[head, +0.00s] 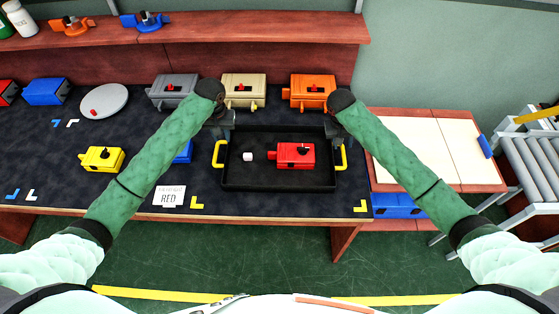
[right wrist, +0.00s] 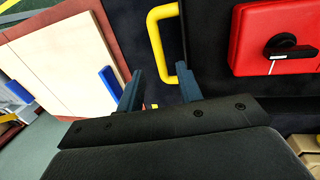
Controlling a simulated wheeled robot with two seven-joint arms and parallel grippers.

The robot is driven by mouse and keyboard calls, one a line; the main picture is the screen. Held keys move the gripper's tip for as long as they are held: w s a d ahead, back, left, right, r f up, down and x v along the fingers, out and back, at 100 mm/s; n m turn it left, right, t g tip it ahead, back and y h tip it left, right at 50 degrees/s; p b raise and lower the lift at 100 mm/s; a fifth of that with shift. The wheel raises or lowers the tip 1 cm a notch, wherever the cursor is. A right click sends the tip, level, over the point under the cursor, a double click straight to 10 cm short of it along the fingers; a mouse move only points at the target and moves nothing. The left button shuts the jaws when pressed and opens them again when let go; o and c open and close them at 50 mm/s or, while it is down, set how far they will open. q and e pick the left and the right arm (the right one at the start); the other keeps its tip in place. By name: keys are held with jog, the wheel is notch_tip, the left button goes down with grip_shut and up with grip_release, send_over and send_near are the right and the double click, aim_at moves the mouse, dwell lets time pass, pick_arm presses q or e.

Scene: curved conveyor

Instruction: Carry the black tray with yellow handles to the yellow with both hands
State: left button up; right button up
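The black tray (head: 262,180) lies on the dark table mat, with a yellow handle at its left (head: 217,154) and right (head: 343,158) ends. It holds a red box (head: 296,154) and a small white cylinder (head: 248,156). Yellow corner marks (head: 196,203) (head: 361,206) lie on the mat in front of the tray. My left gripper (head: 219,133) is above the left handle; its fingers are too dark to read. My right gripper (head: 341,137) is over the right handle. In the right wrist view its fingers (right wrist: 158,75) are apart, with the yellow handle (right wrist: 157,40) just beyond them, not gripped.
Grey (head: 174,91), beige (head: 243,91) and orange (head: 312,91) boxes stand behind the tray. A yellow box (head: 101,158), a blue box (head: 184,152) and a "RED" card (head: 169,196) are to the left. A side table (head: 430,150) and a roller conveyor (head: 535,165) are right.

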jog(key=shift+v, duration=1.9)
